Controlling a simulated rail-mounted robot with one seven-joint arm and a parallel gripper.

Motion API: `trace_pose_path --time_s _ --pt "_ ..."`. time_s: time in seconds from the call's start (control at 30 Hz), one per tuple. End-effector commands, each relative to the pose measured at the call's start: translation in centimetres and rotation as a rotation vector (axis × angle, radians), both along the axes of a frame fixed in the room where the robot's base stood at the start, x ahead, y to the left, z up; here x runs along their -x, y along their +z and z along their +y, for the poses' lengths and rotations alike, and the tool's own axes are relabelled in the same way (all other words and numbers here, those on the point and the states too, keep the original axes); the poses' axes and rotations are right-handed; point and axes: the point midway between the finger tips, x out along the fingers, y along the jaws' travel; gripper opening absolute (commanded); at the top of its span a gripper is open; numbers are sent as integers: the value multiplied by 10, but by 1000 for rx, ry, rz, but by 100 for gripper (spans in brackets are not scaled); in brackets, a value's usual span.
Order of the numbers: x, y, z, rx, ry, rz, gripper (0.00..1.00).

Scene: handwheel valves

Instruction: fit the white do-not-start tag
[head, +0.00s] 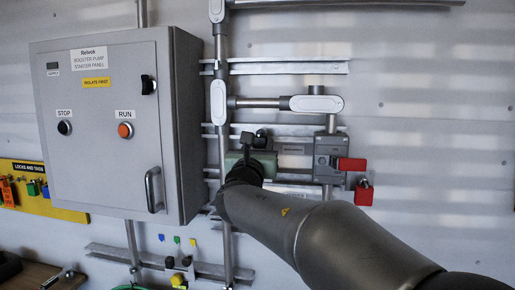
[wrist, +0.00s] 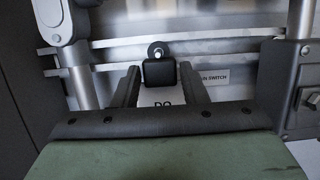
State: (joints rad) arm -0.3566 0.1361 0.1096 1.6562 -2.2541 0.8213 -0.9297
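My gripper (wrist: 160,76) points at the wall in the wrist view, its two dark fingers on either side of a black block (wrist: 160,73). The fingers appear to press on the block's sides. Just below the block, a white tag (wrist: 163,103) shows the letters "DO"; the rest is hidden by my gripper body. A round dark peg (wrist: 157,49) with a bright centre appears just above the block; I cannot tell whether they touch. In the head view my gripper (head: 254,138) is at the wall right of the starter panel, and the tag cannot be made out.
The grey starter panel (head: 105,130) stands close to the left of my gripper. A grey switch box (head: 328,158) with a red handle (head: 351,164) and red padlock (head: 364,192) is to the right. Conduits and rails cross the wall. A lock board (head: 60,207) hangs lower left.

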Motion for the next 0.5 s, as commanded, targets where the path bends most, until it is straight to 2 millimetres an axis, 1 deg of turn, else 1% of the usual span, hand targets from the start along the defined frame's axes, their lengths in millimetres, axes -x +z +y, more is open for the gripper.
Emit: trace_pose_path --time_s 0.03,0.07,0.37,0.47,0.5 --pt "0 0 0 0 0 0 54" --pt "0 0 0 0 0 0 57" --pt "2 -1 1 -1 0 0 57" --pt "10 -4 2 -1 2 -1 57" --pt "15 -6 3 -1 2 -1 57"
